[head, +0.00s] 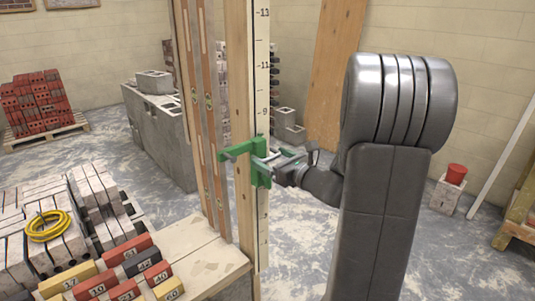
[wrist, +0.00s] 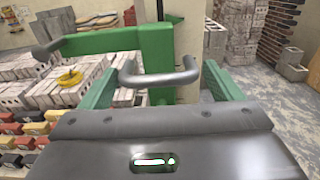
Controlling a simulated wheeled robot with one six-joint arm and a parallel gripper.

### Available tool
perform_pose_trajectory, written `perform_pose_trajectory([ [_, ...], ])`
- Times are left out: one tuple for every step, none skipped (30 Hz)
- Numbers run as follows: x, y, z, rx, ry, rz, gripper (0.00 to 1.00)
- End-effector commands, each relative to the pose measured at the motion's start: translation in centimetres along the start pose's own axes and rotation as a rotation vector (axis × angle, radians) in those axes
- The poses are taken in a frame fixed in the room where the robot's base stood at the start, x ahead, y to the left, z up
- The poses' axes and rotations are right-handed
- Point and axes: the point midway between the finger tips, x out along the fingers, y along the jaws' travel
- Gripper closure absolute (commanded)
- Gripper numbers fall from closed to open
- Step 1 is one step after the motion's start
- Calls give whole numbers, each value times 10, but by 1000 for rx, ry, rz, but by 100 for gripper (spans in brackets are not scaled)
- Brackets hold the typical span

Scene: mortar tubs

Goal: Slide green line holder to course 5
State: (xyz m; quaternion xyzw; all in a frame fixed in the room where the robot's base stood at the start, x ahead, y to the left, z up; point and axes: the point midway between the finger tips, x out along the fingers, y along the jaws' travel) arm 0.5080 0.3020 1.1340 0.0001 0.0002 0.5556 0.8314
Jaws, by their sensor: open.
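The green line holder (head: 261,172) sits on the upright wooden pole, below the 9 mark of the white course scale (head: 262,70). My gripper (head: 274,161) is at the holder from the right. In the wrist view its jaws (wrist: 157,88) are open, one finger on each side of the handle, with gaps visible.
A wooden ledge (head: 195,258) lies at the pole's foot. Numbered coloured bricks (head: 97,288) and pale brick stacks with a yellow coil (head: 48,226) stand at lower left. Grey blocks (head: 160,130) stand behind. Open floor lies right of the pole, beside my arm.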

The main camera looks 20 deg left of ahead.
Motion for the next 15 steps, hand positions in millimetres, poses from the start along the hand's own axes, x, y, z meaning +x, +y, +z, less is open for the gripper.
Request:
perform_pose_trajectory([
  [8,0,1,1,0,3,14],
  [11,0,1,1,0,2,14],
  [15,0,1,1,0,2,14],
  [18,0,1,1,0,1,14],
  [19,0,1,1,0,1,14],
  [21,0,0,1,0,1,14],
  [22,0,0,0,0,0,14],
  [23,0,0,0,0,0,14],
  [24,0,0,0,0,0,14],
  [24,0,0,0,0,0,14],
  [24,0,0,0,0,0,14],
  [24,0,0,0,0,0,14],
  [24,0,0,0,0,0,14],
  [24,0,0,0,0,0,14],
  [24,0,0,0,0,0,14],
])
